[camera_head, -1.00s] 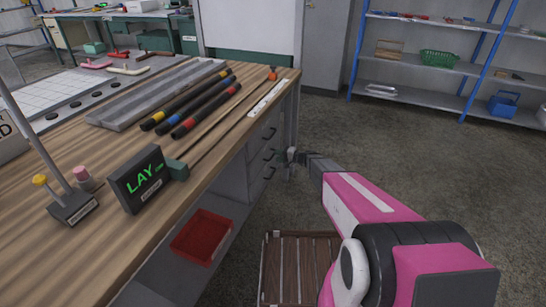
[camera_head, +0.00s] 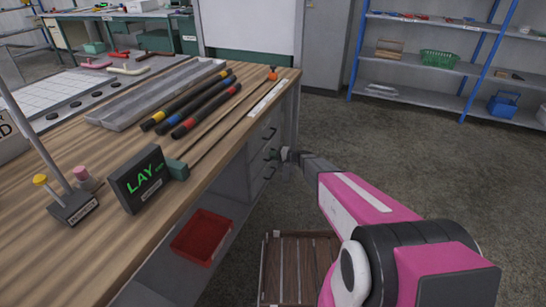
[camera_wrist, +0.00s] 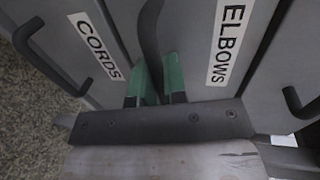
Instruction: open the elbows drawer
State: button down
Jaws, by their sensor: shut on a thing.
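The elbows drawer (camera_wrist: 205,25) has a grey front with a white ELBOWS label (camera_wrist: 230,45) in the wrist view. Its dark bow handle (camera_wrist: 150,30) stands to the left of the label. My gripper (camera_wrist: 158,85) has green fingertips on both sides of this handle and is shut on it. In the head view my gripper (camera_head: 276,154) is at the middle of the stacked handles on the bench's end cabinet. The drawer front looks level with its neighbours, though my gripper partly hides it.
The cords drawer (camera_wrist: 75,20) lies left of it in the wrist view, and another dark handle (camera_wrist: 300,105) is at the right. In the head view a wooden slatted crate (camera_head: 300,265) stands on the floor below my arm. Open floor lies right of the bench (camera_head: 100,245).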

jog(key=f+v, duration=0.2)
jog(key=v, duration=1)
jog(key=d+f+v, duration=0.1)
jog(key=f+v, duration=0.2)
jog(key=v, duration=0.9)
jog(key=shift+s+d+f, duration=0.1)
jog(key=shift+s, duration=0.05)
jog(key=c, duration=1.2)
grip_release()
jog(key=v, duration=1.1)
